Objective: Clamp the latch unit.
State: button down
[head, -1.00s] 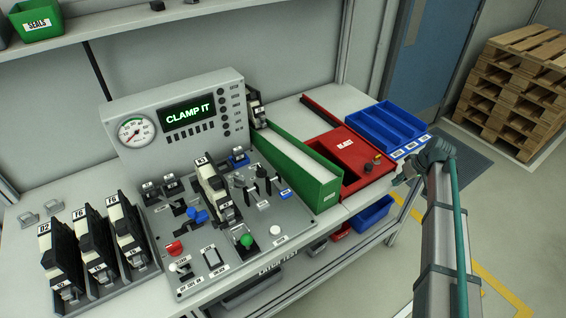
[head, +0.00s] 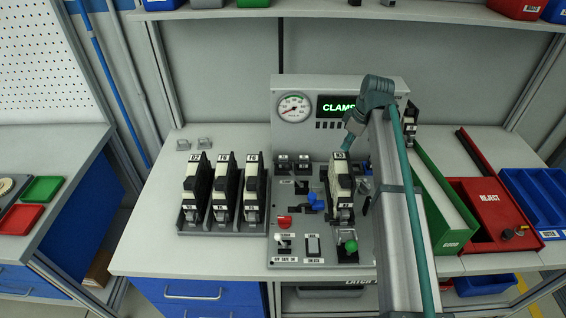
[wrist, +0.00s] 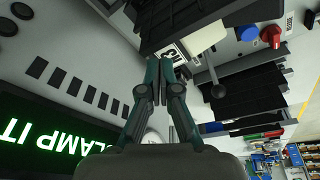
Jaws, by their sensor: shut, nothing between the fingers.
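The latch unit (head: 342,186), black and cream with a white label on top, stands upright in the test panel (head: 298,254). In the wrist view its labelled end (wrist: 172,54) is right by my fingertips. My gripper (head: 347,142) is at the far end of the unit, below the display, partly hidden by my arm. In the wrist view my gripper (wrist: 160,68) is shut and empty; I cannot tell whether it touches the unit.
A rack of several similar units (head: 223,192) stands left of the panel. A red knob (head: 284,222) and a green knob (head: 351,245) are at the panel's front. A green bin (head: 449,238) and a red reject tray (head: 485,195) stand to the right. A black ball-ended lever (wrist: 218,91) is close right of my fingers.

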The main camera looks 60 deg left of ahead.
jog(key=s+a+r+n, duration=0.1)
jog(key=s+a, duration=0.1)
jog(key=s, duration=0.4)
jog(key=s+a+r+n, duration=0.1)
jog(key=s+a, duration=0.2)
jog(key=s, duration=0.3)
jog(key=s+a+n+h, duration=0.1)
jog(key=s+a+n, duration=0.1)
jog(key=s, duration=0.4)
jog(key=shift+a+r, duration=0.3)
jog(key=shift+r, duration=0.1)
jog(key=p, duration=0.4)
send_over(294, 177)
jog(key=s+a, duration=0.3)
jog(key=s, duration=0.1)
notch_tip(294, 177, down, 10)
jog(key=shift+a, duration=0.15)
jog(key=shift+r, duration=0.15)
